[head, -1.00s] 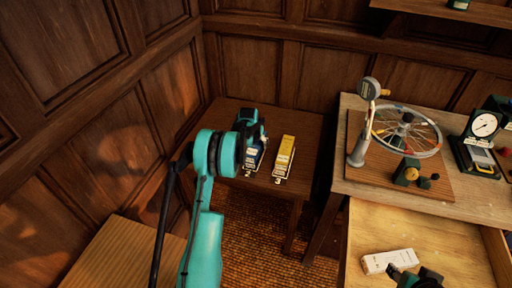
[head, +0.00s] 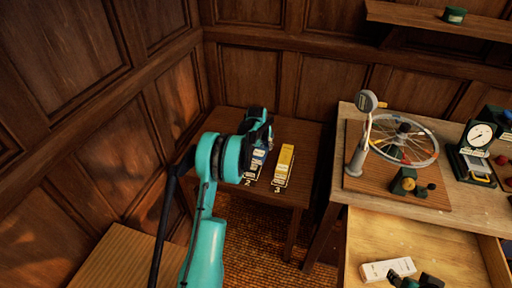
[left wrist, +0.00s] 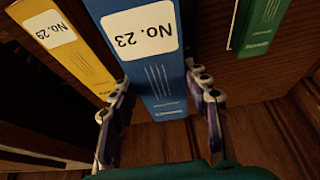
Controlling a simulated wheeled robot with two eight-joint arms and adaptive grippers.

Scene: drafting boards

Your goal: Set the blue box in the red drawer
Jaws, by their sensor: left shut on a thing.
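The blue box (head: 256,164), labelled No. 23, is upright at the small dark table in the corner. My left gripper (head: 260,132) is over it, its fingers mostly hidden in the head view. In the left wrist view the left gripper (left wrist: 160,88) is shut on the blue box (left wrist: 158,72), one finger on each side. I cannot tell whether the box is off the table. An open drawer (head: 440,245) with a pale wood inside is at the lower right; its front and colour are out of view.
A yellow box (head: 284,164) stands close beside the blue one; a green box (left wrist: 262,25) shows in the wrist view. A white box (head: 388,269) lies in the drawer. The desk (head: 455,205) above holds a wheel (head: 404,142) and a gauge (head: 480,135).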

